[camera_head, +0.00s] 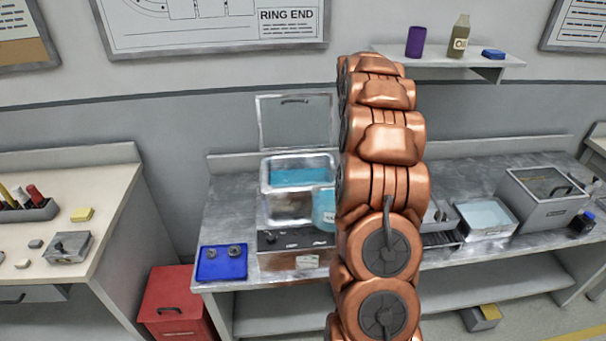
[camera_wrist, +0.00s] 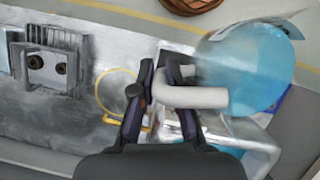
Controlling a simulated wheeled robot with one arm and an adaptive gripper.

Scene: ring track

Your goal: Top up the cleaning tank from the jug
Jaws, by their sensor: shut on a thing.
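The cleaning tank (camera_head: 283,208) is a metal box with its lid (camera_head: 296,120) standing open at the back. Blue liquid (camera_head: 300,175) shows inside its opening. The jug (camera_head: 324,212), pale blue with a label, is at the tank's front right corner, partly hidden behind my arm. In the wrist view the jug (camera_wrist: 250,65) is a see-through blue body with a white handle (camera_wrist: 190,97). My gripper (camera_wrist: 165,85) is shut on that handle. The head view hides my gripper. I cannot tell how far the jug is tilted, and no stream shows.
A blue tray (camera_head: 209,264) with two small parts lies at the bench's left front. A red bin (camera_head: 172,298) stands on the floor. A shelf (camera_head: 440,57) hangs above.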

